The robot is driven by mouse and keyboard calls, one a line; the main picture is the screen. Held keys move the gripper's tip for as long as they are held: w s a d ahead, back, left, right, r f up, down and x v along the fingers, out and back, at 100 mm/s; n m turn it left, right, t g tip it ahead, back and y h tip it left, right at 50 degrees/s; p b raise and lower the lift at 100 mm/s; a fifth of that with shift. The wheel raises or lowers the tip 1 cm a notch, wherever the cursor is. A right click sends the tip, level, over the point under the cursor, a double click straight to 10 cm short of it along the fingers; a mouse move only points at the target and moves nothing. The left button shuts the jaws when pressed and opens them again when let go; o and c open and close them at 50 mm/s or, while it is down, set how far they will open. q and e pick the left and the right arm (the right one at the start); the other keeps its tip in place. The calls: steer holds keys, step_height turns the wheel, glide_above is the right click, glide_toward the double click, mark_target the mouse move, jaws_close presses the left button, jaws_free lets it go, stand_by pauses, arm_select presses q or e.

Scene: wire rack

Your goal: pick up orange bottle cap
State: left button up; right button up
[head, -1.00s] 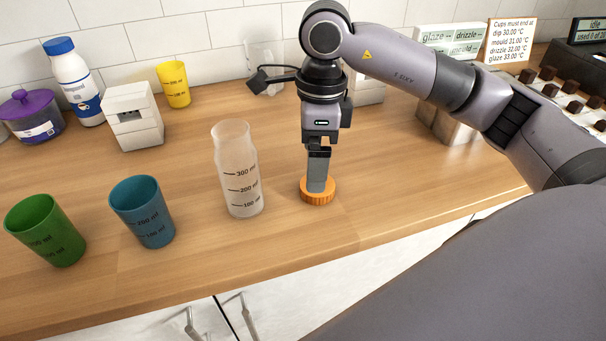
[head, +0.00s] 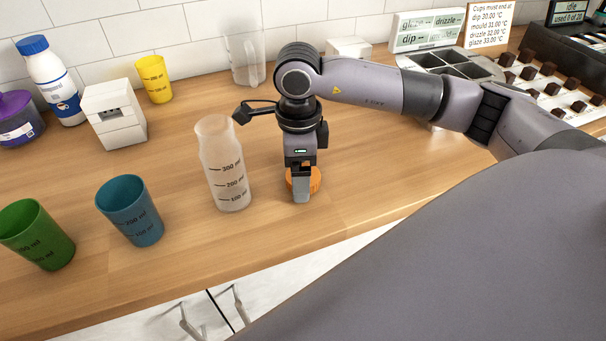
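The orange bottle cap (head: 316,180) lies on the wooden counter, right of the clear bottle. My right gripper (head: 301,190) points down at it from above. One finger shows in front of the cap and hides its middle; the other finger is hidden. I cannot tell whether the fingers are open around the cap or shut on it. The cap appears to rest on the counter. My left gripper is not in view.
The clear graduated bottle (head: 225,170) stands uncapped close to the left of my gripper. Blue (head: 131,212) and green (head: 38,236) cups stand farther left. A clear jug (head: 246,60) is behind. A rack of dark pieces (head: 550,88) is at the back right. The counter's front edge is near.

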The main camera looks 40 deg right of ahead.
steer(key=c, duration=0.9)
steer(key=shift+r, duration=0.1)
step_height(320, 180, up, 20)
steer(key=p, duration=0.1)
